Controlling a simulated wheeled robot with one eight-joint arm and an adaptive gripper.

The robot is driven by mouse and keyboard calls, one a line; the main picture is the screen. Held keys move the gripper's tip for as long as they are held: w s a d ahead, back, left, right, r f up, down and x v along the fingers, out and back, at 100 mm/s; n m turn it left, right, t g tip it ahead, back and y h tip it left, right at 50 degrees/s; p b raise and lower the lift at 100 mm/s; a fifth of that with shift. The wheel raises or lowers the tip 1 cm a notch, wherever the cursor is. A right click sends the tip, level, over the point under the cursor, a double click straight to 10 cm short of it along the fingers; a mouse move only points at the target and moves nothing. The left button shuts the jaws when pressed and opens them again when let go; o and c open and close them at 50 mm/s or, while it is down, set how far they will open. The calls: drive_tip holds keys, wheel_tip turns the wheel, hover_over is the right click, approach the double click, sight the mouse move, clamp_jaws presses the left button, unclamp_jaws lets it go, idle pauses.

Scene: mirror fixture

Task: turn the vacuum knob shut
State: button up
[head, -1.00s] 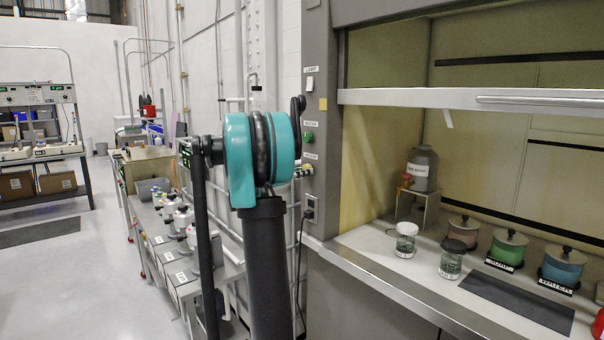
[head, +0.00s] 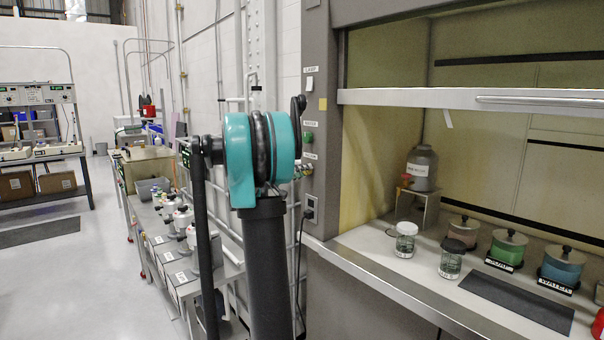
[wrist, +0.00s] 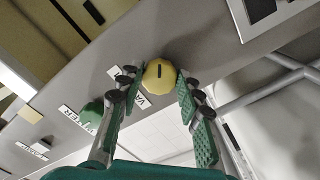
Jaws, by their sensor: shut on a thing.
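The yellow vacuum knob (wrist: 159,76) has a dark line on its face and sits on the grey fume hood post. A label beginning "VA" is beside it, partly covered by a finger. My gripper (wrist: 158,83) has its green-padded fingers on both sides of the knob, shut on it. In the head view the knob area (head: 306,169) sits just right of my arm's teal joint. It is too small there to read the knob's angle.
The green water knob (wrist: 92,112) is close beside my left finger. A lamp switch (head: 309,84) is higher on the post. A socket with a plug (head: 309,213) is below. Glass jars (head: 406,240) and coloured canisters (head: 508,248) stand on the hood's worktop.

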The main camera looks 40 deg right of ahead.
drive_tip(key=n, duration=2.4)
drive_tip(key=shift+w+r+n, duration=0.1)
drive_tip(key=shift+r+n, duration=0.2)
drive_tip(key=shift+n, duration=0.1)
drive_tip(key=o, duration=1.2)
drive_tip(key=shift+c, duration=0.2)
drive_tip(key=shift+a, duration=0.1)
drive_tip(key=s+a, duration=0.1)
drive_tip(key=a, duration=1)
drive_tip(key=shift+a, duration=0.4)
